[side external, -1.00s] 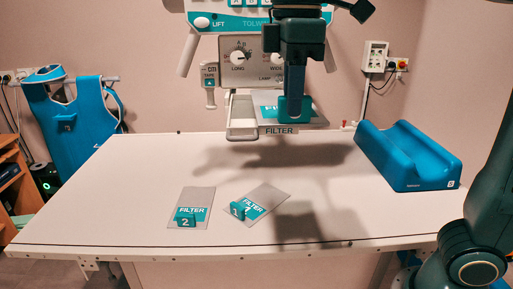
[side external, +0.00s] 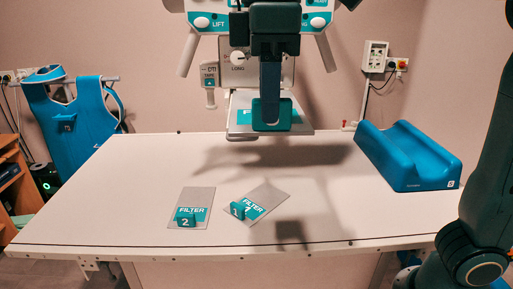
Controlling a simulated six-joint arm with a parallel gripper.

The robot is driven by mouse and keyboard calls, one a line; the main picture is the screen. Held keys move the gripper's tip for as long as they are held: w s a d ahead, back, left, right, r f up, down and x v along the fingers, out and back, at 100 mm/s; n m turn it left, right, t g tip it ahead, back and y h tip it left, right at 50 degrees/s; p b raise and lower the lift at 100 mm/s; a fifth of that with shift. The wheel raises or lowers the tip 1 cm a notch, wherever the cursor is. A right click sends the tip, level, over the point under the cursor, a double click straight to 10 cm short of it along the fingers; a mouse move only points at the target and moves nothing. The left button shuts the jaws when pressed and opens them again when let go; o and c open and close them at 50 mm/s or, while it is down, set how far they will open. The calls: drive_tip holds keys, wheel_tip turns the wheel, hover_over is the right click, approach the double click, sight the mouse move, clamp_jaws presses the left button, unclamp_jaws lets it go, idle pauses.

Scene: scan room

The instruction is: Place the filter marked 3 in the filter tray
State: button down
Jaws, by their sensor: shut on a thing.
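My gripper (side external: 271,118) is in front of the X-ray head and shut on a grey filter plate (side external: 298,126) with a teal label. Its number is hidden by the gripper; the other two filters in view are marked 1 and 2. The filter tray (side external: 240,137) is a pale frame under the head, mostly hidden behind the held plate and my gripper. The plate overlaps the tray in the picture; I cannot tell whether they touch.
Filter 2 (side external: 202,196) and filter 1 (side external: 268,197) lie on the white table (side external: 120,200). A blue cradle-shaped support (side external: 410,160) stands at the table's right. The table's left side is clear.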

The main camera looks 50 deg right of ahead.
drive_tip(key=w+d, duration=1.2)
drive_tip(key=shift+w+d, duration=0.35)
drive_tip(key=shift+w+d+f, duration=0.1)
drive_tip(key=shift+f, duration=1.65)
drive_tip(key=shift+f, duration=1.35)
drive_tip(key=shift+w+d+f, duration=0.1)
drive_tip(key=shift+f, duration=0.3)
drive_tip(key=shift+f, duration=0.15)
drive_tip(key=c, duration=1.4)
unclamp_jaws()
